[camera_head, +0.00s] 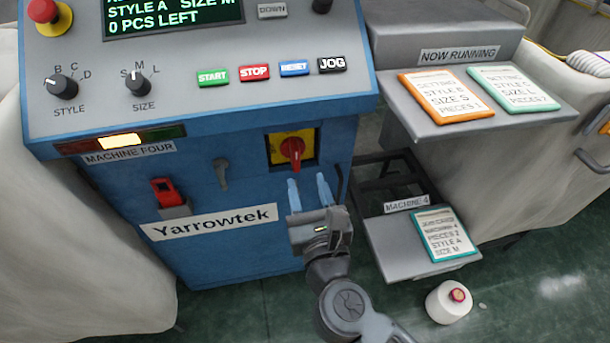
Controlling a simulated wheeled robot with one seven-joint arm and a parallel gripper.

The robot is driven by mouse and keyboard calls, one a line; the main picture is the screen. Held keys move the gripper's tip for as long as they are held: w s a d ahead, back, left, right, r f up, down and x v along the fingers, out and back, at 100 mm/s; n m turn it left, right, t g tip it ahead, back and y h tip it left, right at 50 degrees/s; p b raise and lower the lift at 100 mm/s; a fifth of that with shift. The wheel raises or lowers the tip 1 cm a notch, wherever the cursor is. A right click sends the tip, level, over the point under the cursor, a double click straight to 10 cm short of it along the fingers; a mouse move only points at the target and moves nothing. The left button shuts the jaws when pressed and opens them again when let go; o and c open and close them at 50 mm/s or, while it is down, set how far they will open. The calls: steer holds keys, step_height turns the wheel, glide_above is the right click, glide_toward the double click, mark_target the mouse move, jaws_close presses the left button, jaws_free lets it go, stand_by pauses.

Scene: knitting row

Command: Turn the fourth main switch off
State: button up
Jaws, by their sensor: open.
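The main switch (291,151) is a red rotary knob on a yellow plate, on the blue front of the machine labelled MACHINE FOUR. Its grip looks roughly upright; the position marks are too small to read. My gripper (309,188) is below the switch and slightly to its right in the picture. Its two pale blue fingers point up toward the panel, spread apart with nothing between them. The fingers look clear of the knob, but I cannot tell their distance from the panel.
Left of the switch are a grey lever (221,174) and a red latch (165,191). Above, the sloped console has START, STOP, RESET and JOG buttons, and an amber lamp (120,141) is lit. A shelf (430,125) with cards juts out at right. A yarn cone (448,303) is on the floor.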

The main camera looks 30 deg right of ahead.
mark_target(296, 157)
steer(key=shift+m, duration=0.3)
steer(key=shift+f+x, duration=0.1)
steer(key=shift+x, duration=1.9)
steer(key=shift+f+x, duration=0.15)
steer(key=shift+x, duration=1.9)
steer(key=shift+a, duration=0.15)
jaws_close()
